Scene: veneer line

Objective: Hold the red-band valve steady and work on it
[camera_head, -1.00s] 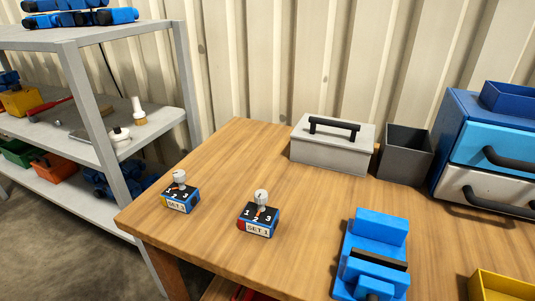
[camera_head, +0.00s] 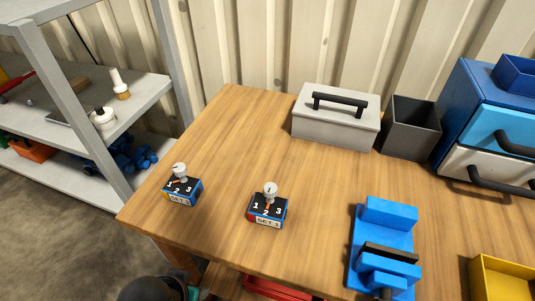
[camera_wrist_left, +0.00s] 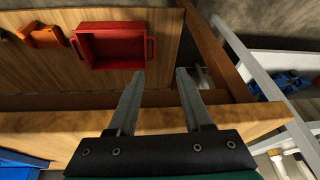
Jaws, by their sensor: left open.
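The red-band valve (camera_head: 268,208) is a small black-topped block with a white knob, an orange pointer, marks 1, 2, 3, a "SET 1" label and a red patch on its left side. It stands upright on the workbench in the head view. A similar valve with a yellow patch (camera_head: 182,186) stands to its left. My left gripper (camera_wrist_left: 160,72) is open and empty in the left wrist view, with neither valve visible there. A dark rounded part, probably of my left arm, shows at the head view's bottom edge, below the bench edge. My right gripper is out of view.
A blue vise (camera_head: 384,240) stands right of the red-band valve. A grey toolbox (camera_head: 335,122), dark bin (camera_head: 411,128) and blue drawer unit (camera_head: 480,125) line the back. A red bin (camera_wrist_left: 110,45) sits below the bench. Grey shelving (camera_head: 85,130) stands left.

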